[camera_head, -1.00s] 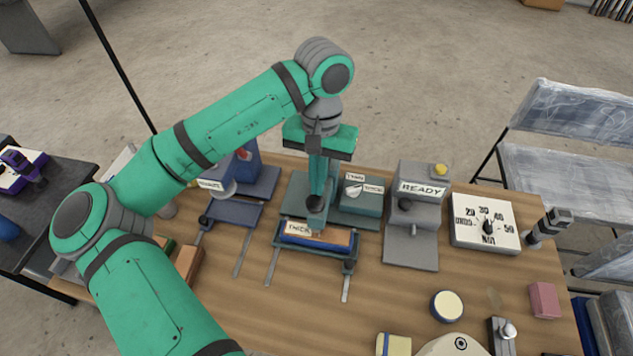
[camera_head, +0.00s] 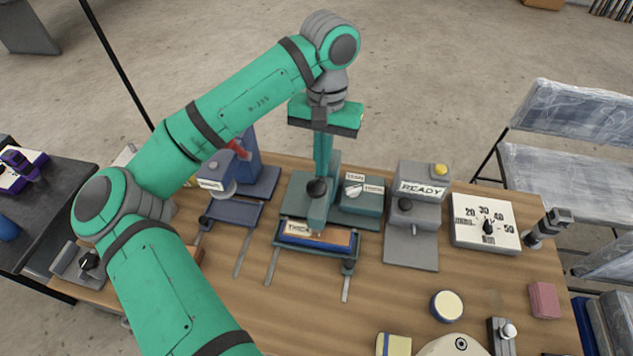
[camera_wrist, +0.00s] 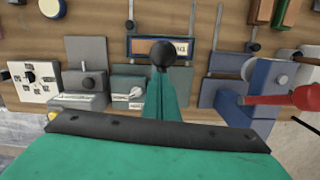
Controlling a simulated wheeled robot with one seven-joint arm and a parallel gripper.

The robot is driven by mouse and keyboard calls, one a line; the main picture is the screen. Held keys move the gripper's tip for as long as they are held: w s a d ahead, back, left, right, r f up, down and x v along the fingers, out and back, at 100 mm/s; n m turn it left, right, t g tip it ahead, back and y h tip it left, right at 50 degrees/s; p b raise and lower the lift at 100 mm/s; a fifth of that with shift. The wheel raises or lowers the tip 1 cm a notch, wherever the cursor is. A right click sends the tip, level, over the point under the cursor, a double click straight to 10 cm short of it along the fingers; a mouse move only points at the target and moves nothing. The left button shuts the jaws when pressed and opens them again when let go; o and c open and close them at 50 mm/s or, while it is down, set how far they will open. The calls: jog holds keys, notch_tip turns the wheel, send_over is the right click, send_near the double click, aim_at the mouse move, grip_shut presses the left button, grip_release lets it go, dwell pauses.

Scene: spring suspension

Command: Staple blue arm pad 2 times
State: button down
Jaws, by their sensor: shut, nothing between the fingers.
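The teal stapler (camera_head: 318,212) stands in the middle of the table, with a black-knobbed lever (camera_head: 316,187) on top. The pad (camera_head: 316,237), blue-edged with an orange-brown top and a "THICK" label, lies in the carriage under its front. It shows partly behind the knob in the wrist view (camera_wrist: 142,47). My gripper (camera_head: 321,172) is shut and empty, pointing down just above and behind the knob. In the wrist view my gripper (camera_wrist: 164,82) meets the knob's outline; whether they touch I cannot tell.
A teal selector box (camera_head: 362,195) stands right of the stapler, then a grey machine marked "READY" (camera_head: 421,188) and a white dial panel (camera_head: 484,222). A blue machine (camera_head: 250,175) stands to the left. A round pot (camera_head: 446,306) is at the front right.

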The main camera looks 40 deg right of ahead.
notch_tip(320, 180, up, 9)
jog(key=shift+w+d, duration=0.25)
jog(key=shift+d, duration=0.15)
dwell(0.9)
